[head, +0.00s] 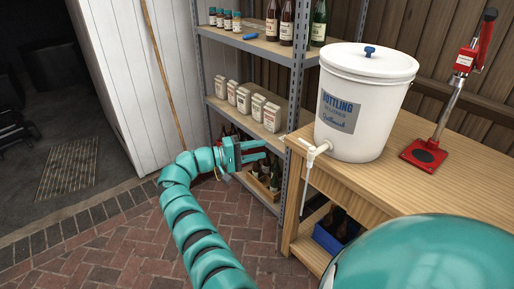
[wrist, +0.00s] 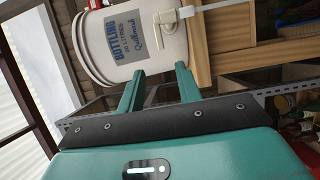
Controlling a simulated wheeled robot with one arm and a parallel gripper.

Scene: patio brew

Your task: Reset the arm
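My gripper (head: 262,151) is at the end of my teal arm, left of the wooden bench in the head view. Its two fingers are apart with nothing between them. In the wrist view the open gripper (wrist: 160,88) points toward the white bottling bucket (wrist: 140,40), with space between the fingertips. The bucket (head: 365,105) stands on the bench, lidded, with a spigot (head: 313,155) on its lower left. The arm reaches forward over the brick floor.
A metal shelf (head: 262,125) with bottles and small packets stands behind my gripper. The wooden bench (head: 430,165) holds a red bottle capper (head: 450,100). A blue crate (head: 330,238) sits on its lower shelf. Brick floor (head: 110,240) is clear at the left.

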